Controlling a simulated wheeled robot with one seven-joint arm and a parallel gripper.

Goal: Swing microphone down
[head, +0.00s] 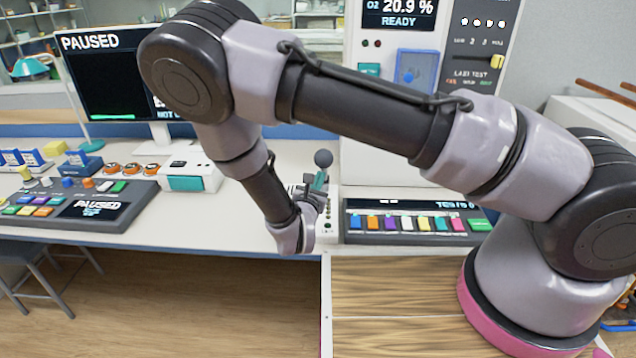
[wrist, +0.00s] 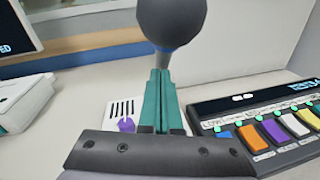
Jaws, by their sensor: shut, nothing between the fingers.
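The microphone (head: 323,158) has a dark round head and stands upright above the desk, right of centre in the head view. In the wrist view the microphone (wrist: 172,22) fills the top middle, with a blue-grey collar under its head. My gripper (head: 319,182) has teal fingers pointing up toward the microphone's neck. In the wrist view my gripper (wrist: 160,75) is shut and empty, its tips just below the microphone head. The fingers hide the lower stem, so I cannot tell whether they touch it.
A white panel with slots and a purple knob (wrist: 125,124) lies behind the fingers. A console with coloured keys (head: 415,224) is to the right. A monitor (head: 110,85) stands behind.

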